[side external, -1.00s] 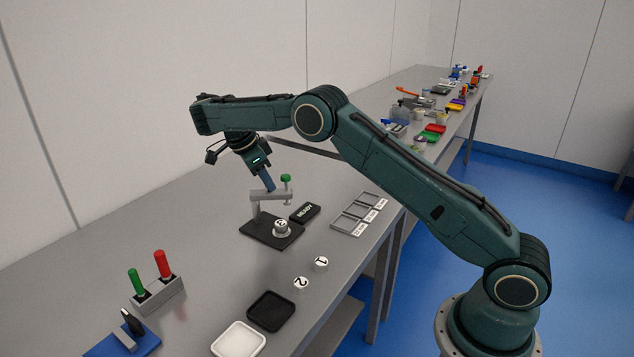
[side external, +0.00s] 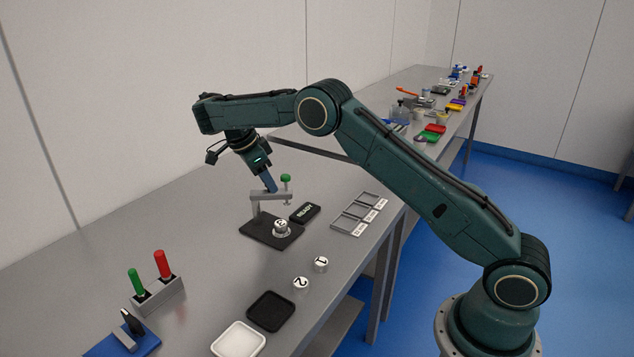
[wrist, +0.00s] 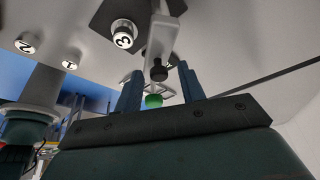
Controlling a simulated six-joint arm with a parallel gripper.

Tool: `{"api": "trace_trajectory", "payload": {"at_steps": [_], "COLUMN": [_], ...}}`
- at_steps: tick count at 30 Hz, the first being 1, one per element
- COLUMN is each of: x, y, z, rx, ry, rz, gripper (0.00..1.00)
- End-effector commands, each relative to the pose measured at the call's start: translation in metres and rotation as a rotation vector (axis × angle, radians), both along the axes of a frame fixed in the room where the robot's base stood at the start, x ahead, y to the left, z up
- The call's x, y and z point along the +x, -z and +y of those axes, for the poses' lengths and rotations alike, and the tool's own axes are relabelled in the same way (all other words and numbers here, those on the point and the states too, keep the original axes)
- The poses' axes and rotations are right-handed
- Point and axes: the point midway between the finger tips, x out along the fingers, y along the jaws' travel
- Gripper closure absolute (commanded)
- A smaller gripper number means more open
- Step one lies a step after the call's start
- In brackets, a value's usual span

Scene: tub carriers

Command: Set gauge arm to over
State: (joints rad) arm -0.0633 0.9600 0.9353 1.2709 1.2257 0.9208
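The gauge stands on a dark base plate (side external: 254,230); its light grey gauge arm (side external: 272,196) reaches across above the plate from a post. A green knob (side external: 286,178) stands up at the arm's right end. A round part marked 3 (side external: 281,228) sits on the plate, right of the post. My gripper (side external: 271,188) is low over the gauge arm, left of the green knob. In the wrist view my gripper (wrist: 159,70) has its blue fingers apart, with the gauge arm's end (wrist: 163,40) and the green knob (wrist: 153,100) seen between them. Finger contact cannot be told.
A black READY block (side external: 305,212) lies right of the gauge, with a grey sorting tray (side external: 347,225) beyond. Parts marked 1 (side external: 321,264) and 2 (side external: 301,283) stand in front. Black (side external: 271,311) and white (side external: 238,339) trays lie nearer.

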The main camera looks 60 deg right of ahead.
Motion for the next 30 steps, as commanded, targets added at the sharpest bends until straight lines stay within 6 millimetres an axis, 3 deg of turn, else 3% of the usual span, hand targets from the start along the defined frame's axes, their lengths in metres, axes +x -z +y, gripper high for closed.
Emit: {"api": "trace_trajectory", "payload": {"at_steps": [14,30], "x": [0.003,0.016], "y": [0.000,-0.001], "z": [-0.005,-0.013], "rx": [0.000,0.001], "ry": [-0.180,-0.639], "rz": [0.001,-0.001], "gripper": [0.60,0.60]}}
